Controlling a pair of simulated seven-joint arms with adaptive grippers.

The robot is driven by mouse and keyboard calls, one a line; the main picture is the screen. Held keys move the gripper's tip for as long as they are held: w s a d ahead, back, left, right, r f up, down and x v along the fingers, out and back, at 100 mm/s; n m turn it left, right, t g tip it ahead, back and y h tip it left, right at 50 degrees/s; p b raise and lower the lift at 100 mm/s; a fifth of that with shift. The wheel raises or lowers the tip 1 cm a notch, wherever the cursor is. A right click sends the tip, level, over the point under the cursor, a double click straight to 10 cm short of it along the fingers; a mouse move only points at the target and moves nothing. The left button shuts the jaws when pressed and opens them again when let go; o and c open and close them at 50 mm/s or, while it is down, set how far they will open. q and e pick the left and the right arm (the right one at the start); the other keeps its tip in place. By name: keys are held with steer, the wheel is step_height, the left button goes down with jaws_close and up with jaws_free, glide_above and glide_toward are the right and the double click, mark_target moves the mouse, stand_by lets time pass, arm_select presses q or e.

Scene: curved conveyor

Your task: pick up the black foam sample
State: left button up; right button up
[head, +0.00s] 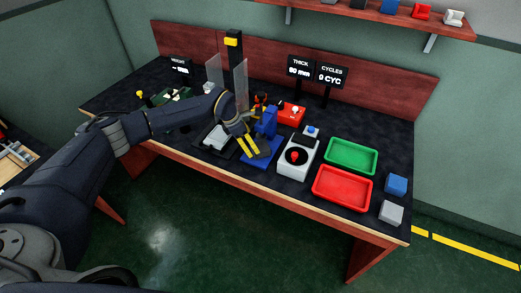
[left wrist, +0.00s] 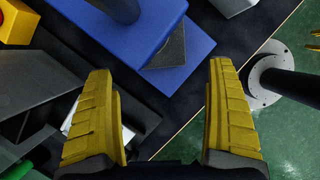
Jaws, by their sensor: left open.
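In the left wrist view a dark flat block, which looks like the black foam sample (left wrist: 168,50), lies on the blue base (left wrist: 200,40) of a blue press, partly hidden by the press's blue upper part. In the head view I cannot make the sample out; the yellow fingers and the press (head: 266,122) cover that spot. My left gripper (head: 251,146) is over the blue base in the head view. Its yellow fingers (left wrist: 165,115) are open, with nothing held between them in the left wrist view. My right gripper is not clearly visible.
Blue (head: 396,184) and grey (head: 391,212) blocks sit at the right end. Clear panels (head: 214,72) and a dark post (head: 237,70) stand behind my left gripper.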

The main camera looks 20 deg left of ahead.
mark_target(261, 149)
arm_select(q)
steer(key=shift+x, duration=2.6)
steer(key=shift+c, duration=0.6)
steer(key=c, duration=0.8)
steer(key=shift+a+r, duration=0.1)
